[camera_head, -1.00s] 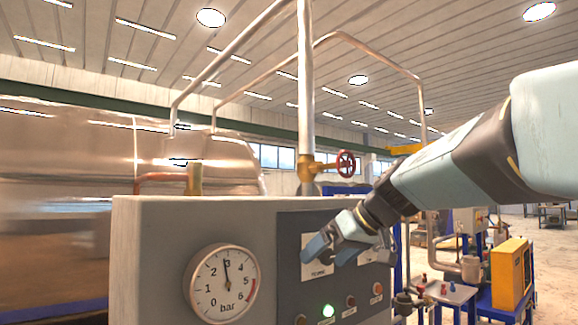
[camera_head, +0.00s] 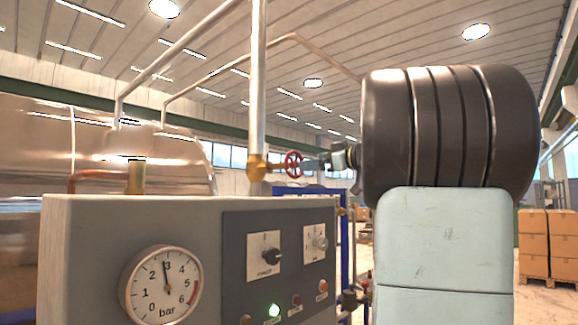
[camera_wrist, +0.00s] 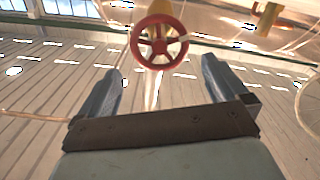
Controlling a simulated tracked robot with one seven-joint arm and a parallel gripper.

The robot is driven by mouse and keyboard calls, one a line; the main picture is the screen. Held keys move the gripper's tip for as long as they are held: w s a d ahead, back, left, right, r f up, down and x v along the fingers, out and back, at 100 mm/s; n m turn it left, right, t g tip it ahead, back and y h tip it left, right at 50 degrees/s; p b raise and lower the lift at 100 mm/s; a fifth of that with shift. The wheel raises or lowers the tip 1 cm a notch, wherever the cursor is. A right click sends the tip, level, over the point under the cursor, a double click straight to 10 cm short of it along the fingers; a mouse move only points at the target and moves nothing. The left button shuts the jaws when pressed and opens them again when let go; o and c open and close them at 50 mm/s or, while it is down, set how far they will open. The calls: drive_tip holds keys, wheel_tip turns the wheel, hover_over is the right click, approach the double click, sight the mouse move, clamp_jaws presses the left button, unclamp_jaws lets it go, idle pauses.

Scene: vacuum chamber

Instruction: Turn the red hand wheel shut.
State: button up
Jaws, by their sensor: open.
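The red hand wheel (camera_head: 293,164) sits on a brass valve (camera_head: 257,167) at the foot of a vertical steel pipe, above the grey control cabinet. In the wrist view the red wheel (camera_wrist: 159,42) is at the top middle, face on, with its spokes visible. My gripper (camera_head: 312,165) is just right of the wheel in the head view. In the wrist view my gripper (camera_wrist: 155,75) has its two fingers spread apart, with nothing between them. The wheel lies ahead of the fingertips. My arm hides what is right of the gripper in the head view.
A large metal vessel (camera_head: 38,150) stands at left. Cardboard boxes (camera_head: 547,240) are stacked at far right.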

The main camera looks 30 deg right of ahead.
sight(296, 164)
drive_tip(key=x, duration=1)
drive_tip(key=shift+w+a, duration=0.1)
drive_tip(key=shift+w, duration=0.15)
drive_tip(key=shift+c, duration=0.3)
